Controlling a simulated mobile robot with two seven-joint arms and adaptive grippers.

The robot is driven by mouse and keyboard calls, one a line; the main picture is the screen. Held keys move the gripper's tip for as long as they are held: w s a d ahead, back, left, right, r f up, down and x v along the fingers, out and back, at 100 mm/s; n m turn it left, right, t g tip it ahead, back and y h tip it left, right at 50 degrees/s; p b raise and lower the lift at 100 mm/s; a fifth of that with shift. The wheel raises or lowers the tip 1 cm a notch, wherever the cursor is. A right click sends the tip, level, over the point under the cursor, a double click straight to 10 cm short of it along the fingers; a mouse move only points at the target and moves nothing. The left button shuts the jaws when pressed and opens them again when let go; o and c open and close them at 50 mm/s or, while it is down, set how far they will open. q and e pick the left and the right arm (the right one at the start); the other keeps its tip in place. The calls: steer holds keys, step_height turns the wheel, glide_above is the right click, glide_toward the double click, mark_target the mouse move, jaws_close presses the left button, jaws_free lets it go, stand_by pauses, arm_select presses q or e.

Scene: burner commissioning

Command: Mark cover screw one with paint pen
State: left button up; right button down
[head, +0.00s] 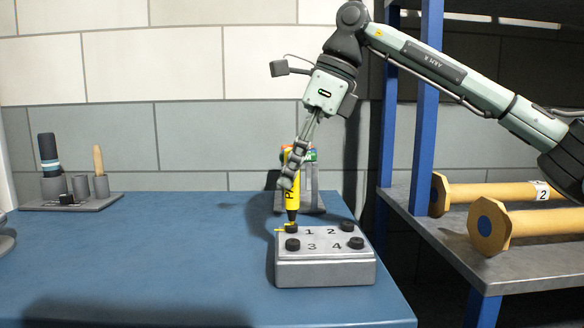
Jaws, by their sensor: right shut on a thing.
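The grey cover block (325,273) sits near the right front of the blue table, with black screws near its corners and the numbers 1 to 4 on top. Cover screw one (291,228) is the far left one, beside the number 1. A yellow streak shows at its left. My right gripper (289,180) is shut on the yellow paint pen (293,197). The pen points down, its black tip at screw one; I cannot tell whether it touches. My left gripper is not in view.
A grey holder (85,203) with a dark tool and a wooden-handled tool stands at the back left. Behind the pen is a partly hidden rack (314,201). Right of the table, a blue-framed shelf (425,130) holds yellow spools (497,228).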

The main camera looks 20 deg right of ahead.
stand_by(0.4)
steer(key=shift+r+p, duration=1.1)
steer(key=shift+r, duration=0.05)
step_height(320, 180, up, 4)
steer(key=p, duration=0.4)
steer(key=shift+r, duration=0.1)
stand_by(0.4)
